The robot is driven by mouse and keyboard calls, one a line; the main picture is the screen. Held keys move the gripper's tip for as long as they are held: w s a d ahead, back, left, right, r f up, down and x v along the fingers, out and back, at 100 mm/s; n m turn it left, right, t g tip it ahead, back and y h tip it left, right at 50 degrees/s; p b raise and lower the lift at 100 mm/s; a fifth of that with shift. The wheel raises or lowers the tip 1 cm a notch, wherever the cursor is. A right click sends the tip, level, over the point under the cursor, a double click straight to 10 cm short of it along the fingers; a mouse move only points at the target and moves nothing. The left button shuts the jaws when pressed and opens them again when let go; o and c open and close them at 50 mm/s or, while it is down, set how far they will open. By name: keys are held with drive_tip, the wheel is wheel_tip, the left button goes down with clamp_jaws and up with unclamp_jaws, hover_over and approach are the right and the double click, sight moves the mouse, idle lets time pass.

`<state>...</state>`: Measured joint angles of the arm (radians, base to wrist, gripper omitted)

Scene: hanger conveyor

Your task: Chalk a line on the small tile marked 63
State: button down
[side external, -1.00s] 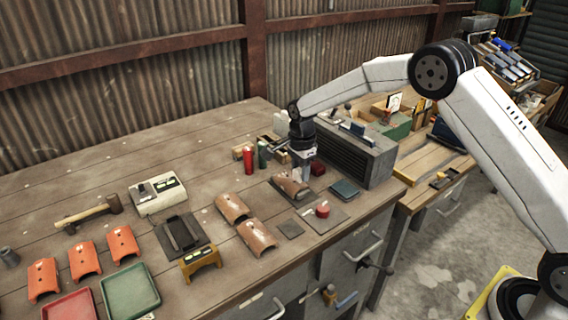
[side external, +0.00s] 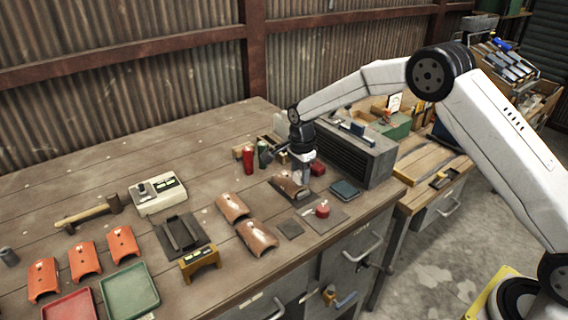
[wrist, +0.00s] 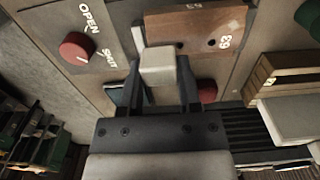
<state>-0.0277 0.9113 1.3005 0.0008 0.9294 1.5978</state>
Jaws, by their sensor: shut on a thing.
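The small tile marked 63 is a brown, curved piece at the top of the wrist view (wrist: 195,24), with a white 63 and dark holes. In the side view it lies on a dark plate, under and beside my gripper (side external: 291,187). My gripper (wrist: 160,66) is shut on a pale, blocky stick of chalk (wrist: 157,65). The chalk's far end is close to the tile's lower left edge in the wrist view. I cannot tell whether they touch. A chalk line on this tile cannot be made out.
A red knob (side external: 322,210) sits on a plate lettered OPEN and SHUT. Two brown tiles (side external: 257,237) lie to the left. Red and green cylinders (side external: 248,160) stand behind. A grey slatted box (side external: 355,152) is close on the right. Bare bench lies at the back left.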

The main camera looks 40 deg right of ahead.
drive_tip(key=shift+f, duration=0.6)
idle(1.0)
drive_tip(key=shift+w, duration=0.2)
drive_tip(key=shift+w, duration=0.4)
drive_tip(key=shift+w, duration=0.2)
drive_tip(key=shift+s, duration=0.5)
drive_tip(key=shift+s+f, duration=0.1)
drive_tip(key=shift+s, duration=0.2)
idle(0.5)
drive_tip(key=shift+w, duration=0.15)
drive_tip(key=shift+w, duration=0.4)
